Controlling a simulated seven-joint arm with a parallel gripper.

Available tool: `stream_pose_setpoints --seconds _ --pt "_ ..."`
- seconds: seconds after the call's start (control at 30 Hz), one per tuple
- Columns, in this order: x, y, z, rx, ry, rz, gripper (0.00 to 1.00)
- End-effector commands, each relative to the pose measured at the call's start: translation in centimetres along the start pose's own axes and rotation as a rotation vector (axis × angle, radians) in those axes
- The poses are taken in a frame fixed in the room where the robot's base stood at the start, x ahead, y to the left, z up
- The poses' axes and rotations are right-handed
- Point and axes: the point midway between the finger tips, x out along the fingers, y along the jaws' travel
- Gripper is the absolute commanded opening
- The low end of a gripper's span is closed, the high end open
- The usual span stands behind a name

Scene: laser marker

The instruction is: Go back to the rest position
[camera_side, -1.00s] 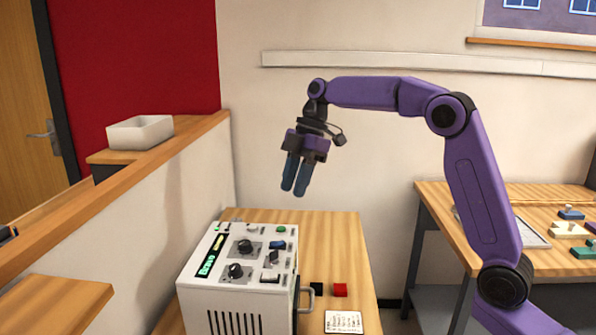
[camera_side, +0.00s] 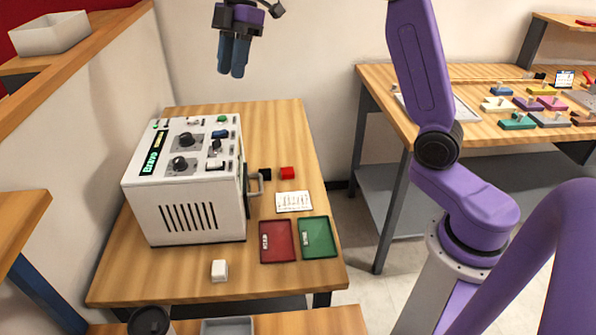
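My gripper (camera_side: 233,70) hangs in the air at the top of the view, fingers pointing down. It is well above the table and clear of everything. Its two blue fingers look close together with nothing visible between them; from this angle I cannot tell whether they are open or shut. The white laser marker (camera_side: 187,205), with knobs and buttons on top and a vented front, stands on the wooden table (camera_side: 130,285) below the gripper. My upper wrist and part of the forearm are cut off by the top edge.
A second table (camera_side: 470,80) at right holds several coloured parts. A white bin (camera_side: 50,35) sits upper left.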

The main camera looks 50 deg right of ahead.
Motion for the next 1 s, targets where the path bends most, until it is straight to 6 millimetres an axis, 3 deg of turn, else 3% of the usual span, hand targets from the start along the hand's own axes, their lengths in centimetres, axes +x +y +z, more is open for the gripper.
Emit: stream_pose_setpoints --seconds 0.2,0.47,0.8,1.0 --pt "3.4 -6.8 -2.0 0.119 -0.084 -0.031 0.33" --pt "7.0 -15.7 -1.6 0.246 -0.187 -0.018 0.33" --pt "11.0 -27.0 3.1 0.362 -0.285 0.053 0.33" --pt "12.7 -31.8 7.0 0.405 -0.309 0.099 0.33"
